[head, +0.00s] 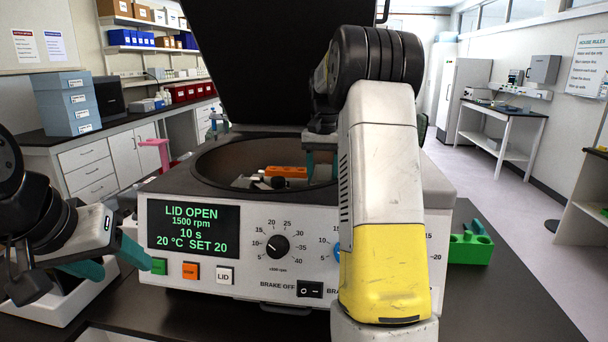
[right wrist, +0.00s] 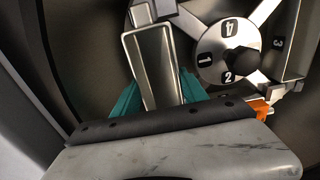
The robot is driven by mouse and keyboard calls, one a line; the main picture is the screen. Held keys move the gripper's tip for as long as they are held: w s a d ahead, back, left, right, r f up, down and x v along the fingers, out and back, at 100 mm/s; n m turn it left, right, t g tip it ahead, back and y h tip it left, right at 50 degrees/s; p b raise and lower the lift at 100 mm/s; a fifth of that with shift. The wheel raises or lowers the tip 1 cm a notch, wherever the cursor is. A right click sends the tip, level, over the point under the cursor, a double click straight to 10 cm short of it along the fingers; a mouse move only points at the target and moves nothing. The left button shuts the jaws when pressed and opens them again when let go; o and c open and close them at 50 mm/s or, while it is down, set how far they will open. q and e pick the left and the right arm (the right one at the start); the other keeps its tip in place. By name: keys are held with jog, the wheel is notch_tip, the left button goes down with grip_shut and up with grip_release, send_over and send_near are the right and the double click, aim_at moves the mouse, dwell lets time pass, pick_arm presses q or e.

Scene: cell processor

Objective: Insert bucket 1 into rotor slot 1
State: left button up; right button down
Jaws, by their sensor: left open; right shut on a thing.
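The centrifuge (head: 200,283) stands on the bench with its lid (head: 250,60) raised and its display reading LID OPEN. My right gripper (head: 322,163) reaches into its bowl. In the right wrist view its teal fingers are shut on a grey metal bucket (right wrist: 153,62), one finger on each side. The bucket is beside the rotor hub (right wrist: 226,52), on the side of the number 1. Whether it is seated between the rotor arms or held above them, I cannot tell. My left gripper (head: 110,258) is open and empty at the front left of the centrifuge.
An orange part (head: 286,171) shows inside the bowl. A green rack (head: 470,248) stands on the bench to the right. A white tray (head: 45,312) lies below my left gripper. My right arm hides part of the front panel. The bench's front right is clear.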

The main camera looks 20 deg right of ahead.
jog(key=shift+f, duration=0.25)
jog(key=shift+f, duration=2.4)
jog(key=shift+f, duration=0.4)
jog(key=c, duration=0.5)
grip_release()
jog(key=shift+r, duration=0.1)
notch_tip(320, 180, up, 8)
jog(key=shift+f, duration=0.2)
